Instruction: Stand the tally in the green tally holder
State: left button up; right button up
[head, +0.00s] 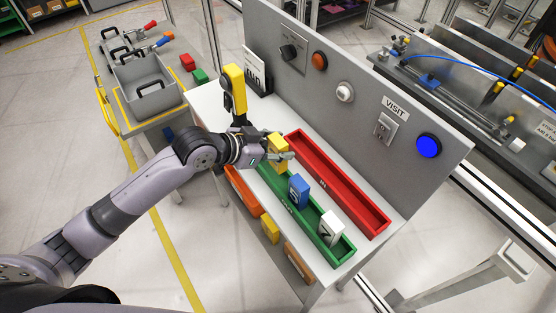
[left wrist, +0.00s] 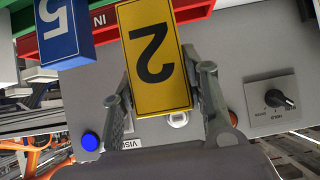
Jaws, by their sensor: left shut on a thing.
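My left gripper (head: 284,156) is shut on a yellow tally (head: 277,146) marked 2. The yellow tally also shows large in the left wrist view (left wrist: 155,55), with its digit upside down there. The green tally holder (head: 343,250) is a long narrow tray on the white shelf. A blue tally (head: 299,191) marked 5 and a white tally (head: 331,229) stand in it. The yellow tally is at the far-left end of the green holder; my gripper hides its foot, so I cannot tell whether it touches the holder. My right gripper is out of view.
A red holder (head: 340,184) lies empty beside the green one. A grey panel (head: 310,88) with buttons and a switch rises behind. A yellow and black device (head: 234,88) and a sign (head: 255,72) stand at the shelf's far end. Orange and yellow bins hang below.

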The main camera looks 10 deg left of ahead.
aim_at(273, 163)
pick_arm(q)
jog(key=shift+f, duration=0.95)
notch_tip(273, 163, down, 4)
jog(key=shift+f+p, duration=0.1)
jog(key=shift+p, duration=0.3)
jog(key=shift+f, duration=0.1)
jog(key=shift+f, duration=0.2)
jog(key=o, duration=1.2)
jog(key=shift+r, duration=0.1)
